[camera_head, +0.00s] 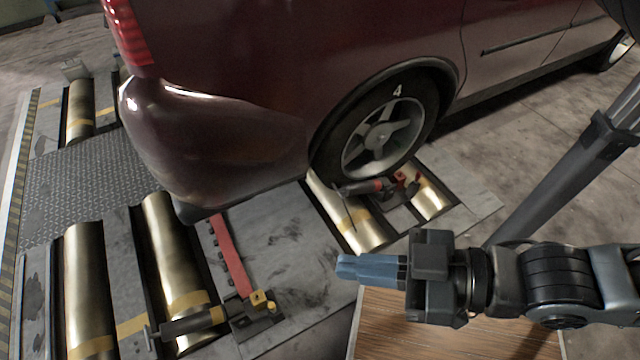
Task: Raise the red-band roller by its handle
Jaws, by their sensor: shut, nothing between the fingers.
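The red-band roller (357,188) is a small dark cylinder with a red band, lying just below the car's rear wheel, across the brass rollers. A small red piece (406,178) stands on the dark bracket at its right end; I cannot tell whether this is the handle. My gripper (342,267) has blue fingers that are shut and empty, pointing left. In the picture it is below the red-band roller and apart from it.
The dark red car (225,135) and its rear wheel (385,138) overhang the roller. A similar dark roller with a yellow band (192,324) lies at lower left near a red strip (231,256). A wooden surface (450,335) is below my gripper. Brass rollers (85,275) fill the left.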

